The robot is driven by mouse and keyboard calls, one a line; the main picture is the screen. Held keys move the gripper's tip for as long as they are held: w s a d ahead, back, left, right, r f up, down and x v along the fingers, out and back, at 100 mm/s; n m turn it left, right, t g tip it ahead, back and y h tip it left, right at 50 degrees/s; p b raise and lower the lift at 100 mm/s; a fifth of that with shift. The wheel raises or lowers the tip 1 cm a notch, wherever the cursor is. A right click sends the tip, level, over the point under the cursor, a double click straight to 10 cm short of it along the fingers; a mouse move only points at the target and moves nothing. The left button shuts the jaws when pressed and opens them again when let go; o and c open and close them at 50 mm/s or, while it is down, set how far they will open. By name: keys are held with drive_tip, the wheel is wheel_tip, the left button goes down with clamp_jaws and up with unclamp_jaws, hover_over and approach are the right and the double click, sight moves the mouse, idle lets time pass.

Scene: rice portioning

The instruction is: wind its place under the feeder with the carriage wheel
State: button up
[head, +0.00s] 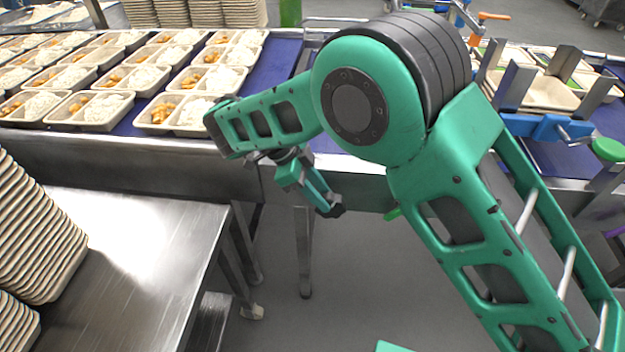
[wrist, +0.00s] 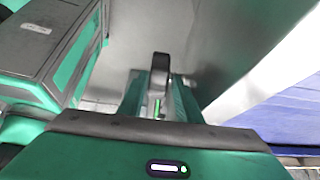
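My gripper (head: 328,208) hangs below the front rail of the line, near the centre of the head view, with no object visible in it. Its dark tip also shows in the wrist view (wrist: 160,75); I cannot tell whether the fingers are parted. At the right, beyond my arm, pale trays (head: 545,92) sit between upright grey metal plates. A blue bracket (head: 548,127) with a small metal handle and a green round knob (head: 608,149) are on that side. I cannot tell which part is the carriage wheel or the feeder. My gripper is well left of these parts.
Several trays of rice and orange food (head: 105,105) fill the blue belt (head: 285,62) at the left. A steel table (head: 145,245) with stacks of empty trays (head: 35,235) stands in front. The steel rail (head: 150,165) borders the belt. My arm hides the middle of the line.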

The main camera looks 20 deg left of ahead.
drive_tip(key=v, duration=0.9)
drive_tip(key=shift+a, duration=0.2)
drive_tip(key=shift+r, duration=0.15)
